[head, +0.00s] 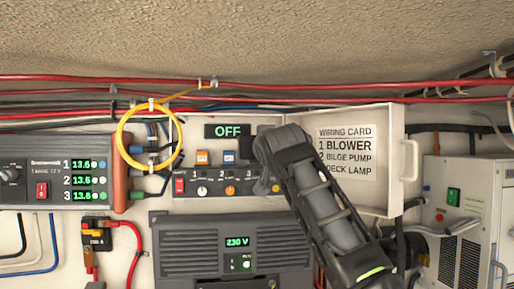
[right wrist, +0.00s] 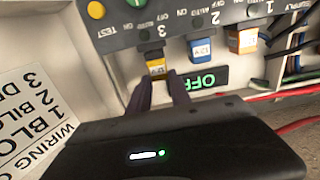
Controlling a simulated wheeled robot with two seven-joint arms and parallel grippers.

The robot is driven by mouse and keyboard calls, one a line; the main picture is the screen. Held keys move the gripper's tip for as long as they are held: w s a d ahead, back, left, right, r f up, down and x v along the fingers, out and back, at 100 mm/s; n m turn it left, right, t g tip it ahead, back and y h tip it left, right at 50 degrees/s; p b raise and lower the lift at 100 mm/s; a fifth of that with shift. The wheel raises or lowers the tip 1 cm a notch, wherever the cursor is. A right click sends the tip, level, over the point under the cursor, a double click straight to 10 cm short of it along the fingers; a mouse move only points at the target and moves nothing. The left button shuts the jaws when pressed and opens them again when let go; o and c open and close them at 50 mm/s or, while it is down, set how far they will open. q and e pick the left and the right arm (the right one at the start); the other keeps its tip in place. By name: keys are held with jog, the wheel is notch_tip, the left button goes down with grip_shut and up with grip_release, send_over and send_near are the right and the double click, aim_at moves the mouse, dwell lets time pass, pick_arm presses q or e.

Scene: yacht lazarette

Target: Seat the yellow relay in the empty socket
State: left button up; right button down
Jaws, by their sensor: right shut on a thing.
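The yellow relay (right wrist: 156,68) shows in the right wrist view, which is turned upside down. It is between the fingertips of my right gripper (right wrist: 160,79), which is shut on it. The relay is at position 3 of the grey relay panel (right wrist: 180,30), in line with the blue relay (right wrist: 201,49) and the orange relay (right wrist: 242,40). I cannot tell how deep it sits in the socket. In the head view my right arm hides position 3; the blue relay (head: 229,156) and orange relay (head: 202,157) stay visible. My left gripper is not in view.
An open door with a wiring card (head: 345,150) stands right of the panel. The OFF display (head: 228,131) is above the relays. A yellow cable loop (head: 119,142) hangs at the left. A 230 V unit (head: 195,262) is below; red cables run above.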

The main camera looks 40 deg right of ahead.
jog(key=shift+f+b, duration=0.6)
jog(key=shift+f, duration=0.1)
jog(key=c, duration=1.1)
grip_release()
jog(key=b+v, duration=0.3)
jog(key=v, duration=0.5)
jog(key=shift+w+d, duration=0.1)
